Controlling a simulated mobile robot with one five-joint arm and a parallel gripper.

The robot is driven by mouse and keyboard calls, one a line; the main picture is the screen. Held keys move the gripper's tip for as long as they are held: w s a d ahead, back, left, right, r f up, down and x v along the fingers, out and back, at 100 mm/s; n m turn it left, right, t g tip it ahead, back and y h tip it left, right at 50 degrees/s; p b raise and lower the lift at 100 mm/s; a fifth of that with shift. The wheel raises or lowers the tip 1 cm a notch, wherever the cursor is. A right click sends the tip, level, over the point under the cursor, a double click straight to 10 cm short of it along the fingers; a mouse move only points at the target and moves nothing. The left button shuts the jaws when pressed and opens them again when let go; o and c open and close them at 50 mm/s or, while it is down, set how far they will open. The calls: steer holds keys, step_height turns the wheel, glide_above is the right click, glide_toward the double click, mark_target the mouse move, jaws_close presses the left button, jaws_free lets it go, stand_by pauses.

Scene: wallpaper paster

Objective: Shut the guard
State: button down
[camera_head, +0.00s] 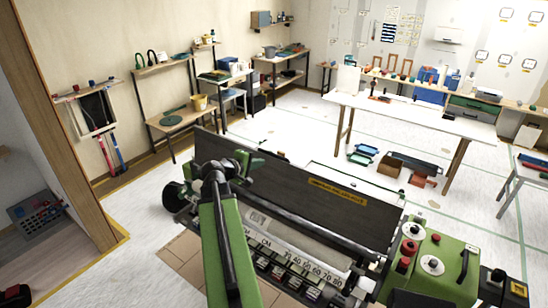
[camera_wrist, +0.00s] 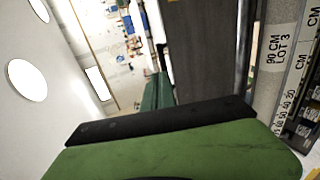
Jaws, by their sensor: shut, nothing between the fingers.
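The guard (camera_head: 290,193) is a long dark panel with a yellow label on the green pasting machine. In the head view it stands raised and tilted behind the white centimetre scale (camera_head: 310,250), leaving the scale and rollers uncovered. It also shows as a dark upright strip in the wrist view (camera_wrist: 205,55). My gripper (camera_head: 240,162) is at the guard's left end, shut and empty. Its green jaw with a black edge (camera_wrist: 165,122) fills the lower wrist view. My arm hides part of the guard's left end, and I cannot tell whether the gripper touches it.
The machine's right end (camera_head: 435,262) is green with red and white knobs. A white table (camera_head: 415,110) stands behind, with crates on the floor below it. Shelves and small benches line the left wall. A wooden partition (camera_head: 60,120) is at the left. Open floor lies behind the machine.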

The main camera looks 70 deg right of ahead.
mark_target(281, 158)
steer(key=b+x, duration=0.5)
steer(key=x, duration=0.8)
steer(key=shift+s+d+f, duration=0.1)
steer(key=shift+d+f, duration=0.15)
steer(key=shift+d, duration=0.1)
